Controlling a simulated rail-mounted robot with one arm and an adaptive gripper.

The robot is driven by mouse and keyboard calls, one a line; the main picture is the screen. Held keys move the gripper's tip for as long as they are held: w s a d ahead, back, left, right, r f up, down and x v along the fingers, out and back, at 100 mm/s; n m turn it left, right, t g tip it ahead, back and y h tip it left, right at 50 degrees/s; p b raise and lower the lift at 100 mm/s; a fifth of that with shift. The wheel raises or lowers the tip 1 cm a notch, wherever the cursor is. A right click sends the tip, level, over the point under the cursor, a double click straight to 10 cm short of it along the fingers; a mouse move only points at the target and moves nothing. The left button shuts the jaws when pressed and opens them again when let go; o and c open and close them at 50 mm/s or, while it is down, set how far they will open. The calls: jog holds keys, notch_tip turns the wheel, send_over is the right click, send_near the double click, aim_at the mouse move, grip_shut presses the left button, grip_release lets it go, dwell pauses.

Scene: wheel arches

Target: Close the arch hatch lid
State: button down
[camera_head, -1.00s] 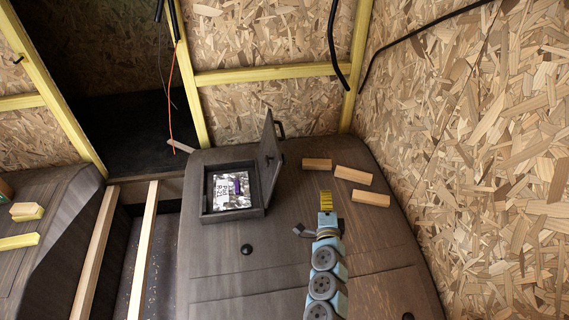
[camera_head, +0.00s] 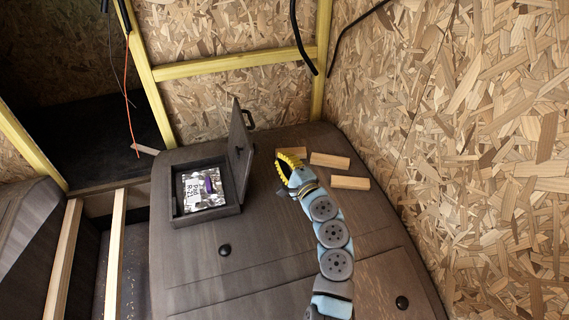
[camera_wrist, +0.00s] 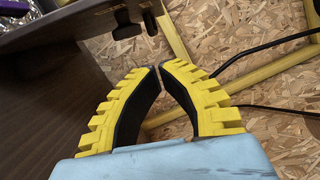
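The arch hatch lid (camera_head: 238,152) stands open, roughly upright on the right side of the square hatch box (camera_head: 228,211) on the dark wheel arch. A black handle (camera_head: 249,119) sticks out near its top right. In the wrist view the lid (camera_wrist: 75,30) crosses the upper left, with the dark handle (camera_wrist: 125,22) beyond my fingertips. My gripper (camera_head: 284,160) is right of the lid, apart from it. In the wrist view its yellow-ridged fingers (camera_wrist: 158,68) meet or almost meet at the tips, with nothing between them.
Several wooden blocks lie on the arch behind and right of my gripper, including one at the right (camera_head: 350,183). A foil packet with a purple item (camera_head: 206,188) lies in the hatch box. A chipboard wall (camera_head: 480,150) rises on the right. Black cable (camera_head: 335,50) hangs behind.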

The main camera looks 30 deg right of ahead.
aim_at(245, 150)
jog(key=w+a+r, duration=0.1)
jog(key=w+a, duration=0.3)
jog(key=w, duration=0.3)
jog(key=shift+r, duration=0.25)
dwell(0.4)
jog(key=shift+a, duration=0.1)
